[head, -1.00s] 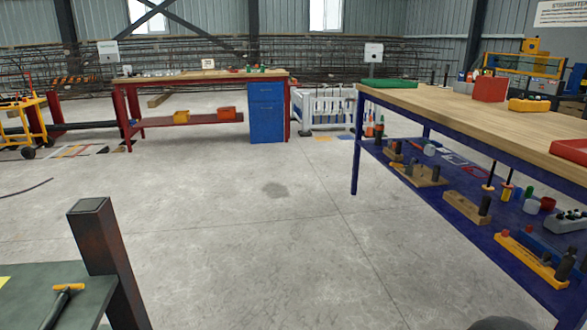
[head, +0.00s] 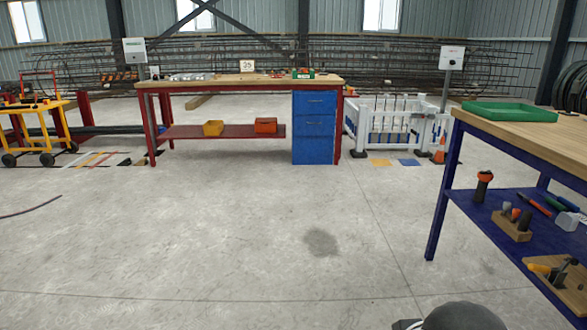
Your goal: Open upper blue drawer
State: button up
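The blue drawer cabinet (head: 314,127) stands under the right end of the red-framed workbench (head: 240,85) across the room. Its upper blue drawer (head: 315,103) is the top front panel and looks closed. More blue drawer fronts lie below it. The handles are too small to make out well. A dark rounded part at the bottom edge of the head view seems to be part of my arm. My gripper is not in view, so its fingers cannot be seen.
Open concrete floor (head: 200,230) lies between me and the cabinet, with a dark stain (head: 321,242). A blue-framed bench (head: 440,200) stands close on the right. White barriers (head: 393,122) stand right of the cabinet, and a yellow cart (head: 38,132) is at far left.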

aim_at(318, 103)
jog(key=i, duration=2.4)
jog(key=i+u, duration=0.1)
jog(key=i, duration=0.7)
jog(key=i+l+u, duration=0.1)
jog(key=i, duration=0.65)
jog(key=i+l+u, duration=0.1)
jog(key=i, duration=0.7)
jog(key=i+u, duration=0.15)
jog(key=i, duration=1.4)
